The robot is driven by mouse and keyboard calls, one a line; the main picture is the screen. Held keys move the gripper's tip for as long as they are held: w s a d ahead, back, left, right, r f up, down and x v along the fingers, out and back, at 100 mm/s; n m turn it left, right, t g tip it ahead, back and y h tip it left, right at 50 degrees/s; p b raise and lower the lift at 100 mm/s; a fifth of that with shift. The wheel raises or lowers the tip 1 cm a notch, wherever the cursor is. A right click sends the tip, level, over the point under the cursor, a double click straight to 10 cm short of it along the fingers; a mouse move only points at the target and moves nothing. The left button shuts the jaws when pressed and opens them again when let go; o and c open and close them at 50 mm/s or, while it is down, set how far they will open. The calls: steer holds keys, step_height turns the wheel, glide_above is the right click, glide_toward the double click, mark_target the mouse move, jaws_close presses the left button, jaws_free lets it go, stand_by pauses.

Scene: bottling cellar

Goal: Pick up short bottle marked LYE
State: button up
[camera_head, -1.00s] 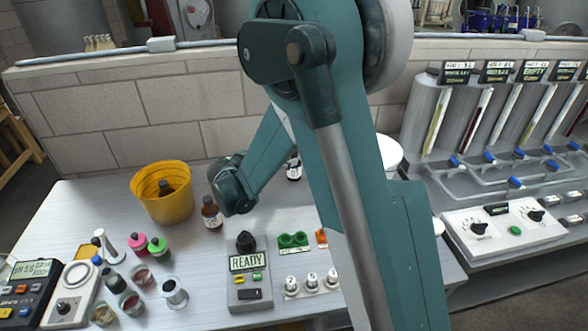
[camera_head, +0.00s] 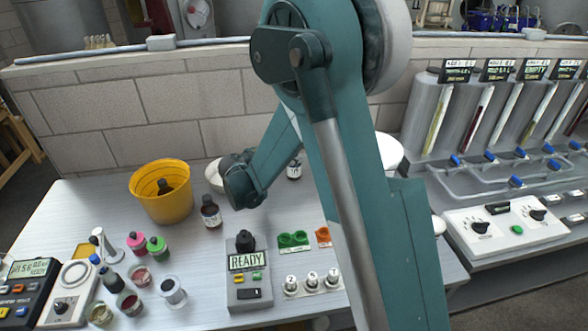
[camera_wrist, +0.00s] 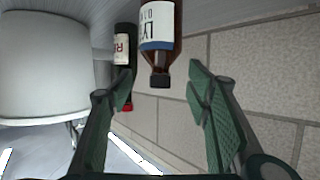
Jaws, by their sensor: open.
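The LYE bottle (camera_wrist: 163,50) is brown with a white and blue label and a dark cap. In the wrist view it hangs cap-down from the top edge, its lettering partly cut off. My gripper (camera_wrist: 160,92) is open, and the cap shows in the gap between its fingertips, with no contact visible. A darker bottle with a red cap (camera_wrist: 124,65) is close beside it, by the left finger. In the head view my wrist hides the fingers. A dark bottle with a white label (camera_head: 294,168) shows just right of my forearm; its lettering is unreadable there.
A yellow bucket (camera_head: 146,205) holds a dark bottle. Another brown bottle (camera_head: 211,213) stands beside it. A white bowl (camera_head: 213,176) is partly behind my wrist. The READY device (camera_head: 248,278) stands in front. A brick wall (camera_wrist: 245,75) bounds the bench behind.

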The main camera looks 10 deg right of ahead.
steer(key=shift+b+x, duration=0.3)
steer(key=shift+x, duration=1.2)
steer(key=shift+c, duration=0.6)
jaws_close()
